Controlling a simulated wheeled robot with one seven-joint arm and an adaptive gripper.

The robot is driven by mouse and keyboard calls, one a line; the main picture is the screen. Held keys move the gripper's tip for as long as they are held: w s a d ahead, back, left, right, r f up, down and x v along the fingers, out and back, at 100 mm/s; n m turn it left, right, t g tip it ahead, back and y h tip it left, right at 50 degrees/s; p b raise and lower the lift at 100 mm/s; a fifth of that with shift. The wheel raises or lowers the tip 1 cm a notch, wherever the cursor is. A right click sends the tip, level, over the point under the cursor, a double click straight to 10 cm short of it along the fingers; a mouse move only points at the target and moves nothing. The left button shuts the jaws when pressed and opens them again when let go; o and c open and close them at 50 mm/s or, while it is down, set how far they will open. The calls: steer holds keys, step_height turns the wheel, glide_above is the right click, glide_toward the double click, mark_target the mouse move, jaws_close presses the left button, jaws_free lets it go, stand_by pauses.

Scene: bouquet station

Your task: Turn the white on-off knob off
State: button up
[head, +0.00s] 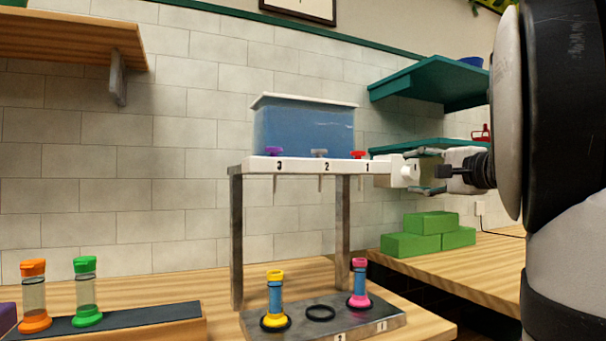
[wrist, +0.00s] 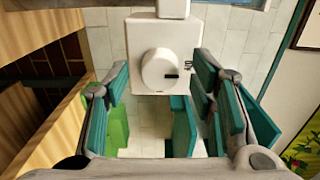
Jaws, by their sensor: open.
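The white on-off knob (wrist: 158,71) is round, with a dark mark pointing right. It sits on a white box (wrist: 137,34) with small dark lettering to the knob's right, too small to read surely. In the head view the white box (head: 397,172) is at the right end of the white numbered bar, and the knob (head: 413,170) faces right. My gripper (head: 429,171) is open and empty, its fingers pointing at the knob from the right. In the wrist view my gripper (wrist: 158,92) has its fingers spread on either side, apart from the knob.
The numbered bar (head: 254,165) carries small taps under a blue water tank (head: 303,127). Below it, a base plate (head: 392,320) holds two bottles. Teal shelves (head: 430,84) hang behind my gripper. Green blocks (head: 410,243) lie on the right counter.

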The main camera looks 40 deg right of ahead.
steer(key=shift+s, duration=0.15)
steer(key=v, duration=1.1)
steer(key=shift+s+a, duration=0.2)
steer(key=shift+s, duration=0.15)
